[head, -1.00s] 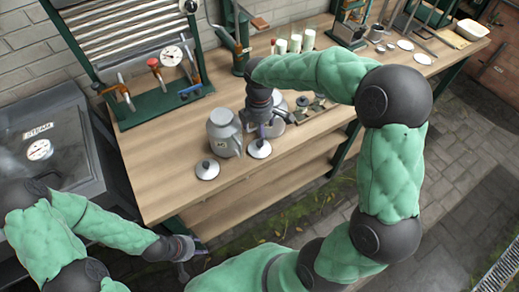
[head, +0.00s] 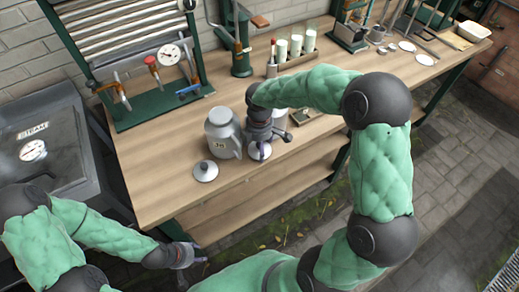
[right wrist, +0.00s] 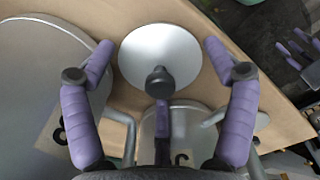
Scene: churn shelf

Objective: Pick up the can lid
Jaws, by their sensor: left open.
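A round grey can lid with a dark knob lies flat on the wooden bench near its front edge; in the right wrist view this lid (right wrist: 160,45) sits between the spread purple fingers of my right gripper (right wrist: 158,48). The fingers are open, apart from the lid, with the knob between them. My left gripper (head: 188,256) is open and empty, below the bench's front edge.
The grey can stands close left of my right gripper. Another can is partly hidden behind that gripper. White bottles (head: 296,44) stand at the back of the bench (head: 160,185). The front left bench top is clear.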

